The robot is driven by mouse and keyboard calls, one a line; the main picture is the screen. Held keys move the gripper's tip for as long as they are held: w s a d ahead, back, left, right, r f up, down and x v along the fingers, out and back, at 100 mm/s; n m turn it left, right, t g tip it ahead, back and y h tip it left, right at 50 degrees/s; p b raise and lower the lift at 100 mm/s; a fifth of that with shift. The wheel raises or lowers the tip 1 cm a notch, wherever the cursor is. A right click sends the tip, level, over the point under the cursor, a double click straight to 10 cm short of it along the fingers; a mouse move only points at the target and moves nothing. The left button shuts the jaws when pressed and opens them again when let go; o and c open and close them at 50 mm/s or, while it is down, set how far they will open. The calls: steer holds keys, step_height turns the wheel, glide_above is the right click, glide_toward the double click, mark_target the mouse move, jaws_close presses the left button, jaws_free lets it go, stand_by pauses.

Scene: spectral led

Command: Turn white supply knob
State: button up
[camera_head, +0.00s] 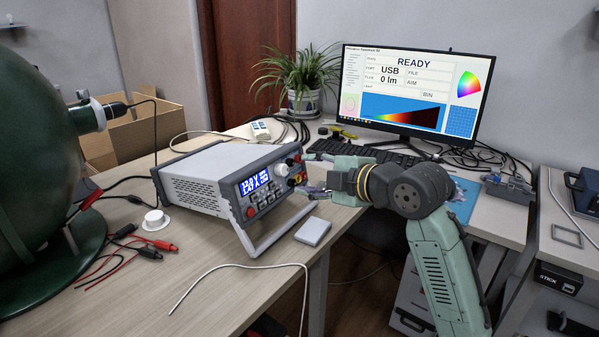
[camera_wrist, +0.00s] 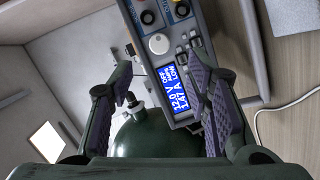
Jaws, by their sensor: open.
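The grey power supply (camera_head: 215,180) sits tilted up on its stand on the desk, its blue display lit. Its white knob (camera_head: 281,169) is at the upper right of the front panel; it also shows as a white disc in the wrist view (camera_wrist: 159,44), above the blue display. My gripper (camera_head: 313,176) is open and empty, in front of the panel's right side with its fingers pointing at the supply. In the wrist view my gripper (camera_wrist: 160,82) has its two purple-padded fingers apart, with the display between them and the knob beyond. I see no contact with the knob.
Red and yellow terminals (camera_head: 298,178) lie close to the knob. A small white box (camera_head: 313,231) and a white cable (camera_head: 235,266) lie in front of the supply. A green sphere (camera_head: 40,150) stands at left; the monitor (camera_head: 415,90) and keyboard are behind my gripper.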

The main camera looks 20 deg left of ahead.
mark_target(285, 171)
steer(key=p+x, duration=0.1)
steer(key=x, duration=0.6)
steer(key=shift+w+a+f, duration=0.15)
steer(key=shift+w+a, duration=0.1)
steer(key=shift+c, duration=0.2)
jaws_close()
